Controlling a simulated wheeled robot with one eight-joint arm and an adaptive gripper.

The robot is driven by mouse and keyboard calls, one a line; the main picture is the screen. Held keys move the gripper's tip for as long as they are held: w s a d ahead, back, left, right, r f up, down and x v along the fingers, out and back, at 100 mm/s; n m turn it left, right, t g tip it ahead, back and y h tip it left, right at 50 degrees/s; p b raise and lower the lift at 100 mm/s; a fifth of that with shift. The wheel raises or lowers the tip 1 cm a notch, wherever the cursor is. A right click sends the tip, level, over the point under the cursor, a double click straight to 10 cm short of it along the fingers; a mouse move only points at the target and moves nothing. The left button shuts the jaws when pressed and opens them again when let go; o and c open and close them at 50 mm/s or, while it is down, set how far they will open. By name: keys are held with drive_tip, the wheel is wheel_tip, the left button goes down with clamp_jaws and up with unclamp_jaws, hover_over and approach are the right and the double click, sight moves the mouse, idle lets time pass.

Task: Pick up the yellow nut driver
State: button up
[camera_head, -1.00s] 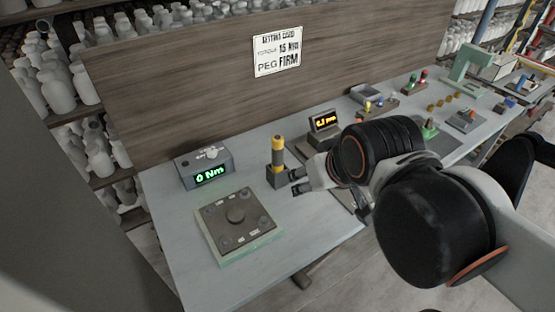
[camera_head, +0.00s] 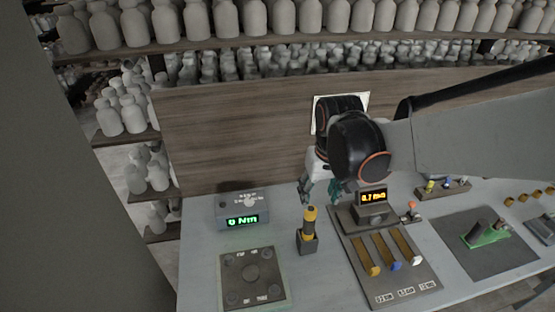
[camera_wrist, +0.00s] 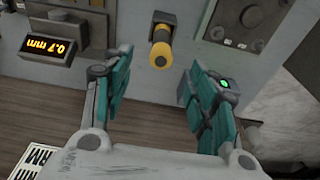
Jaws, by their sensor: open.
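The yellow nut driver (camera_head: 309,221) stands upright in a dark square holder (camera_head: 307,242) on the grey bench. It has a yellow handle with a black band. My gripper (camera_head: 322,196) is above and behind it, near the back board, with fingers pointing down. In the wrist view my gripper (camera_wrist: 160,90) is open and empty, its teal finger pads wide apart. There the nut driver (camera_wrist: 161,50) is seen from above its end, between the finger directions but beyond the tips. The fingers do not touch it.
A torque readout box (camera_head: 242,208) showing 0 Nm stands left of the driver. A square fixture plate (camera_head: 283,285) lies in front of it. A 0.7 mm display (camera_head: 372,197) and a board with levers (camera_head: 412,266) stand close on the right.

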sight(313, 211)
drive_tip(key=f, duration=0.3)
drive_tip(key=w+f+b, duration=0.1)
drive_tip(key=f, duration=0.2)
drive_tip(key=w+f+b, duration=0.1)
drive_tip(key=f, duration=0.2)
drive_tip(key=shift+a, duration=0.2)
drive_tip(key=shift+w+a+f+b, duration=0.15)
drive_tip(key=shift+f+b, duration=0.15)
drive_tip(key=shift+f, duration=0.6)
drive_tip(key=shift+w+a+f+b, duration=0.15)
drive_tip(key=shift+f+b, duration=0.1)
drive_tip(key=shift+f, duration=0.65)
drive_tip(key=shift+w+f+b, duration=0.15)
drive_tip(key=shift+f+b, duration=0.15)
drive_tip(key=shift+f, duration=0.6)
drive_tip(key=shift+r, duration=0.1)
drive_tip(key=c, duration=1.3)
